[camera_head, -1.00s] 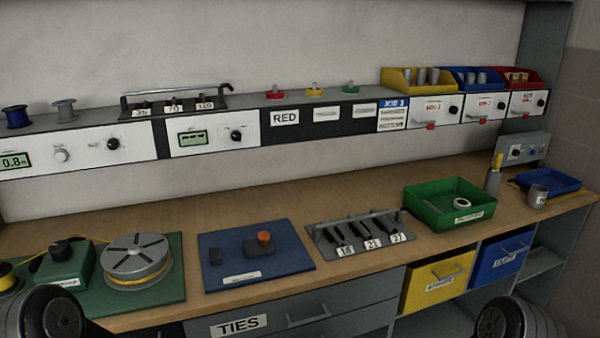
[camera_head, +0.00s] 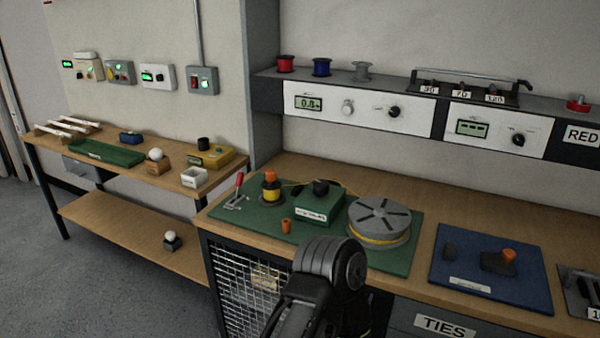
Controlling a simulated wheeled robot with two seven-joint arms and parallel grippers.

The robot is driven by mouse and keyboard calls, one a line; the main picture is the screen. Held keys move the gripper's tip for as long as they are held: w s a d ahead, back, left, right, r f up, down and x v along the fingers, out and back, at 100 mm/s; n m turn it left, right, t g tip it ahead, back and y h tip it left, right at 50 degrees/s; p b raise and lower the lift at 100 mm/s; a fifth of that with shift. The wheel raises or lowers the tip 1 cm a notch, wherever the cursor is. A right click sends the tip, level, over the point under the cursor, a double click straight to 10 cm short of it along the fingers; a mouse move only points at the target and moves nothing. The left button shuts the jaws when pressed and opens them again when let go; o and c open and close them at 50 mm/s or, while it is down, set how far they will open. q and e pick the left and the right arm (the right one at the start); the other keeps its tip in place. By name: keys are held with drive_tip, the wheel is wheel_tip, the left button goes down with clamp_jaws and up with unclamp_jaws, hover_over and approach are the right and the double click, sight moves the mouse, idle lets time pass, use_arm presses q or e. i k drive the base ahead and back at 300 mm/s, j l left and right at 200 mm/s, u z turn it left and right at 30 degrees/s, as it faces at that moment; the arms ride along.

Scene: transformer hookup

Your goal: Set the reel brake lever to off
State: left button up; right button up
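The lever with a red handle (camera_head: 239,181) stands on a small grey plate at the left end of the green board (camera_head: 399,262). Its handle points up and leans slightly right. Any marking on its plate is too small to read. The grey reel (camera_head: 381,218) with yellow wire sits at the right of the same board. A dark link of one of my arms rises from the bottom edge in front of the board. No gripper fingers show, and my other arm is out of view.
A green box with a black knob (camera_head: 320,203), a yellow spool with an orange top (camera_head: 271,187) and a small orange piece (camera_head: 286,226) share the board. A blue mat (camera_head: 480,291) lies to the right. A lower side table (camera_head: 113,172) stands at the left.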

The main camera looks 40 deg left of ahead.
sight(240, 175)
drive_tip(key=u, duration=1.45)
drive_tip(key=i+j+u, duration=0.2)
drive_tip(key=j, duration=0.5)
drive_tip(key=j+z, duration=0.1)
drive_tip(key=z, duration=0.35)
drive_tip(key=i+j+z, duration=0.1)
drive_tip(key=z, duration=0.3)
drive_tip(key=j+z, duration=0.15)
drive_tip(key=z, duration=0.3)
drive_tip(key=j+z, duration=0.1)
drive_tip(key=z, duration=0.3)
drive_tip(key=j+z, duration=0.15)
drive_tip(key=z, duration=0.3)
drive_tip(key=k+j+z, duration=0.2)
drive_tip(key=j, duration=0.4)
drive_tip(key=k+j+z, duration=0.1)
drive_tip(key=j+z, duration=0.15)
drive_tip(key=j, duration=0.3)
drive_tip(key=k+j+z, duration=0.2)
drive_tip(key=j, duration=0.35)
drive_tip(key=k+j+z, duration=0.2)
drive_tip(key=j, duration=0.3)
drive_tip(key=k+j+z, duration=0.45)
drive_tip(key=k+j, duration=1.1)
drive_tip(key=j, duration=0.25)
drive_tip(key=i, duration=0.25)
